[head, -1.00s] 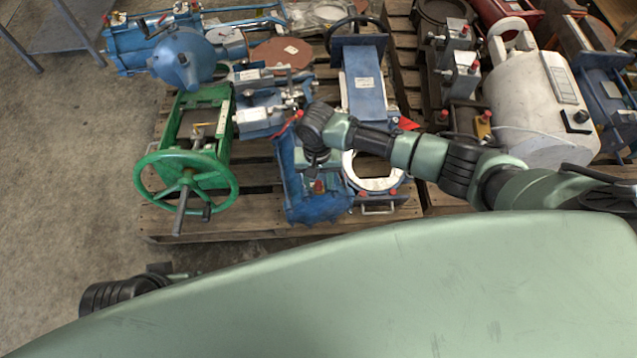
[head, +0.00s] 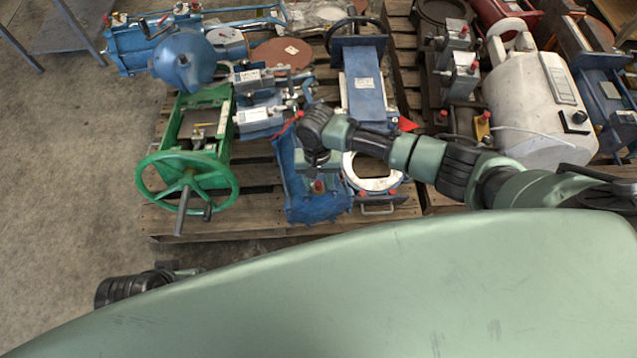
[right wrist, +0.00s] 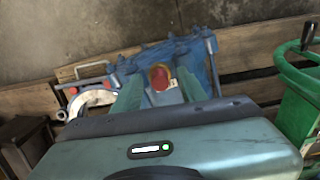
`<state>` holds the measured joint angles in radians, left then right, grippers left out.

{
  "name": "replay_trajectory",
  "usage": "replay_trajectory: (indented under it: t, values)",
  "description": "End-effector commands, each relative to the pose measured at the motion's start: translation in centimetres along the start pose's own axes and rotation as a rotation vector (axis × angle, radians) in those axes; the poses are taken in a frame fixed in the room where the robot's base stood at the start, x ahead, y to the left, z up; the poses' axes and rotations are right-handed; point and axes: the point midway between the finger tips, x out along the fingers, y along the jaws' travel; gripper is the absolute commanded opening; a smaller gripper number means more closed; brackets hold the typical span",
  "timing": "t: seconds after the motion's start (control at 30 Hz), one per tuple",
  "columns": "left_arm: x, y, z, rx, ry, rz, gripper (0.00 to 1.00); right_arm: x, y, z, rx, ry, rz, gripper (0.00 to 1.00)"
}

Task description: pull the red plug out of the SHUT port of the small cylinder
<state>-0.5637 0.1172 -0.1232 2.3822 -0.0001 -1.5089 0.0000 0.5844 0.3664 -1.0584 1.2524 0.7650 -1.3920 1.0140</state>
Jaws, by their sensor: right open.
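The small cylinder (head: 305,205) is a blue body near the front edge of the pallet. A red plug (head: 318,187) stands on it, just below my right gripper (head: 317,172). In the right wrist view the red plug (right wrist: 160,77) lies between the two green fingers of my right gripper (right wrist: 160,90), which are apart. I cannot tell whether either finger touches it. A small white label shows beside the plug, but its words are too small to read. My left gripper (head: 180,269) shows only in part at the lower left, with its fingers unclear.
A green frame with a handwheel (head: 187,182) stands left of the cylinder. A blue gate valve with a white ring (head: 372,172) is close on its right. Grey boxes (head: 258,118) sit behind. Bare floor (head: 70,170) lies to the left.

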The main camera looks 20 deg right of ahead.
Motion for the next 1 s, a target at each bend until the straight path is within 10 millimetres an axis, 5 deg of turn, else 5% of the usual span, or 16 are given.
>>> replay_trajectory:
  t: [0.33, 0.5, 1.0]
  values:
    - [0.3, 0.07, -0.26, -0.001, 0.004, 0.001, 0.36, 0.01, 0.0, -0.01, 0.0, 0.0, 0.0, 0.42]
    - [0.28, 0.08, -0.16, -0.001, 0.001, 0.002, 0.36, 0.01, 0.01, -0.02, 0.0, 0.0, 0.0, 0.0]
    - [0.08, 0.16, 0.33, 0.0, -0.006, 0.003, 0.36, 0.01, 0.06, -0.03, 0.0, 0.0, 0.001, 0.0]
